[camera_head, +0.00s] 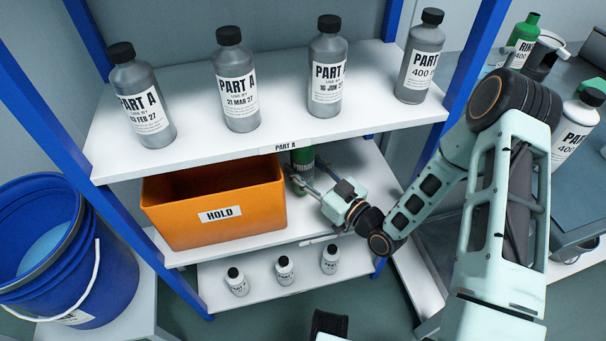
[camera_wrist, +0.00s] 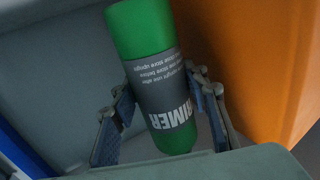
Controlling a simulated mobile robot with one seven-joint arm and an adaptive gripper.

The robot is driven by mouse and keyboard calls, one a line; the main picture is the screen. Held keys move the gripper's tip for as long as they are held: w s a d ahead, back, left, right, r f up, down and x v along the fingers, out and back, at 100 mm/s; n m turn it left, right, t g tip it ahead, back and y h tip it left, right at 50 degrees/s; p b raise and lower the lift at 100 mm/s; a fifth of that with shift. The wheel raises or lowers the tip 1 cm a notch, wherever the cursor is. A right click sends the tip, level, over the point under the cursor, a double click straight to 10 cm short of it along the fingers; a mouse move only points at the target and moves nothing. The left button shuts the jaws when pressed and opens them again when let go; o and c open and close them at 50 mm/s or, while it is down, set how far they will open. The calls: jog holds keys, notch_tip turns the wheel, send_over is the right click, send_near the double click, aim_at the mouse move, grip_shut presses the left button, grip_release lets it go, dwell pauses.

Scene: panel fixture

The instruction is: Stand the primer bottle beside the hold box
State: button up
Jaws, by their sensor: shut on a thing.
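The primer bottle (camera_wrist: 165,95) is green with a dark label reading PRIMER. In the head view it (camera_head: 302,160) stands on the middle shelf, just right of the orange hold box (camera_head: 220,216), partly hidden by the shelf above and my gripper. My gripper (camera_head: 298,187) reaches in from the right and is shut on the bottle. In the wrist view my gripper (camera_wrist: 165,115) has a finger on each side of the bottle, and the orange box wall (camera_wrist: 260,70) is close beside it. Whether the bottle's base touches the shelf is hidden.
Several grey PART A bottles (camera_head: 237,85) stand on the upper shelf (camera_head: 180,157), close above my gripper. Small bottles (camera_head: 285,269) stand on the lower shelf. A blue bucket (camera_head: 100,265) is at left. The middle shelf (camera_head: 345,160) is bare to the right of my gripper.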

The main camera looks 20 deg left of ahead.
aim_at(310, 180)
jog(key=shift+f+b, duration=0.4)
jog(key=shift+f, duration=1.05)
jog(key=shift+f, duration=0.1)
jog(key=o, duration=1.4)
jog(key=p+v, duration=0.1)
jog(key=v, duration=1.1)
jog(key=shift+p, duration=0.3)
